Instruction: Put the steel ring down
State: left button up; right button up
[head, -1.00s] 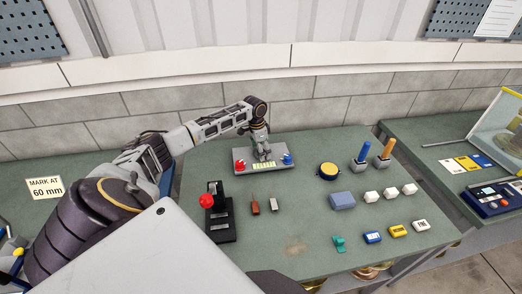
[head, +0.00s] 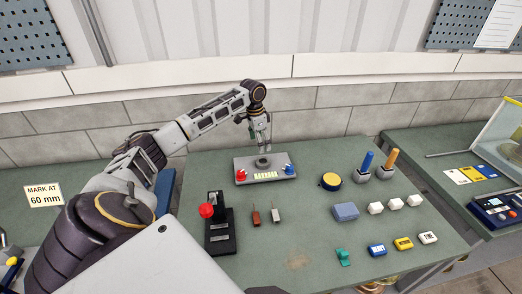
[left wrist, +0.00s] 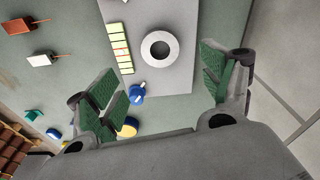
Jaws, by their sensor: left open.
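The steel ring (head: 263,162) lies flat on the grey plate (head: 246,177) of a small fixture at the back of the green table. In the left wrist view the ring (left wrist: 146,50) shows as a grey ring with a dark hole, resting on the plate (left wrist: 177,82). My left gripper (head: 262,146) is above the ring, clear of it. In the left wrist view its green-padded fingers (left wrist: 160,80) are spread wide with nothing between them. My right gripper is not in view.
The plate carries a red knob (head: 241,175), a blue knob (head: 289,169) and a pale segmented strip (head: 265,175). A black stand with a red ball (head: 206,210) is in front. A yellow round item (head: 331,181) and several blocks stand to the right.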

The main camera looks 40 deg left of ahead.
pick_arm(q)
jog(key=shift+r, duration=0.95)
jog(key=shift+s+f, duration=0.1)
jog(key=shift+s, duration=0.05)
